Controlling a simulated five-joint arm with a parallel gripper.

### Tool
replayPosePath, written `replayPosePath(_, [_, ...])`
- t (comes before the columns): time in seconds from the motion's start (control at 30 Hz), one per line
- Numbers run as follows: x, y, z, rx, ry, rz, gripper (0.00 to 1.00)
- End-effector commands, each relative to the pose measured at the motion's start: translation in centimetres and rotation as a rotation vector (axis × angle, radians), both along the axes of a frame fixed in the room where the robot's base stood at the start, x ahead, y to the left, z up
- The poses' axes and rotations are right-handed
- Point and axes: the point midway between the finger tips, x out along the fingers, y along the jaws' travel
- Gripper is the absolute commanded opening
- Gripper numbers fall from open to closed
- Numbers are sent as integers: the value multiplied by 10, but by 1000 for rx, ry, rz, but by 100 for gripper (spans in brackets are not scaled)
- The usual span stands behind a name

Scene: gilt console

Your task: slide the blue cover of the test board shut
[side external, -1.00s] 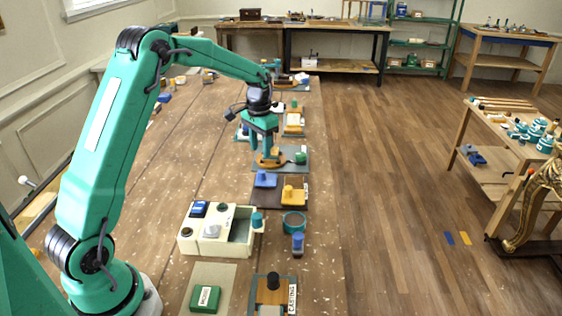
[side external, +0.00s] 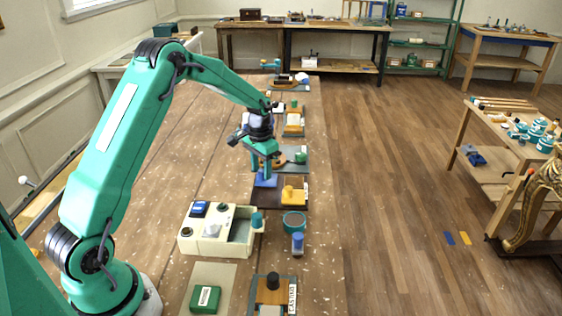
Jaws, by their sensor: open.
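The blue cover (side external: 266,182) with its small upright knob sits on the left part of the dark test board (side external: 264,201), and a yellow block with a knob (side external: 292,195) sits on the right part. My gripper (side external: 265,167) points down just above and around the top of the blue cover, with its fingers apart. The fingers partly hide the cover's knob, and I cannot tell whether they touch it.
A cream box (side external: 213,231) with an open compartment stands in front of the board. A teal ring (side external: 293,222) and a blue-topped piece (side external: 298,242) stand at its right.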

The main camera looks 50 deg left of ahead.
Motion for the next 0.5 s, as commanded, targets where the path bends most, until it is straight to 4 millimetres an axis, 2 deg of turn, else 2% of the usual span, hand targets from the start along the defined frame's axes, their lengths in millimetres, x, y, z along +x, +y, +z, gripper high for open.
replayPosePath(0.23, [0, 0, 0, 0, 0, 0, 41])
replayPosePath(0.43, [0, 0, 0, 0, 0, 0, 2])
replayPosePath(0.5, [0, 0, 0, 0, 0, 0, 0])
